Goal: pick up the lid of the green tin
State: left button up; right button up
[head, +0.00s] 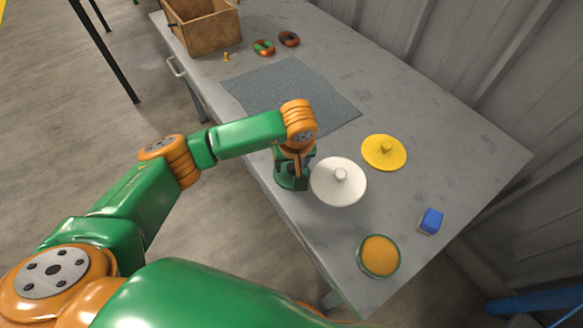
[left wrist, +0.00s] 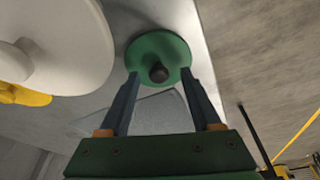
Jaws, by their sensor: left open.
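The green lid (left wrist: 160,45) with a dark round knob shows in the left wrist view, ahead of my left gripper. My left gripper (left wrist: 160,78) is open, its two fingertips on either side of the knob; I cannot tell whether they touch the lid. In the head view my left gripper (head: 293,172) points down near the table's front edge, just left of the white lid, and it largely hides the green lid. An open round tin (head: 379,256) with a green rim and orange-brown inside stands at the table's near corner. My right gripper is not in view.
A white lid (head: 338,188) lies close beside my left gripper. A yellow lid (head: 384,160) and a blue block (head: 431,221) lie further right. A grey mat (head: 280,90), two rings (head: 264,47), a small yellow peg (head: 226,57) and a wooden box (head: 210,33) are further back.

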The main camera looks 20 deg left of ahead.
pick_arm(q)
jog(key=shift+w+f, duration=0.2)
jog(key=shift+f, duration=0.05)
jog(key=shift+s, duration=0.1)
grip_shut()
jog(key=shift+r, duration=0.1)
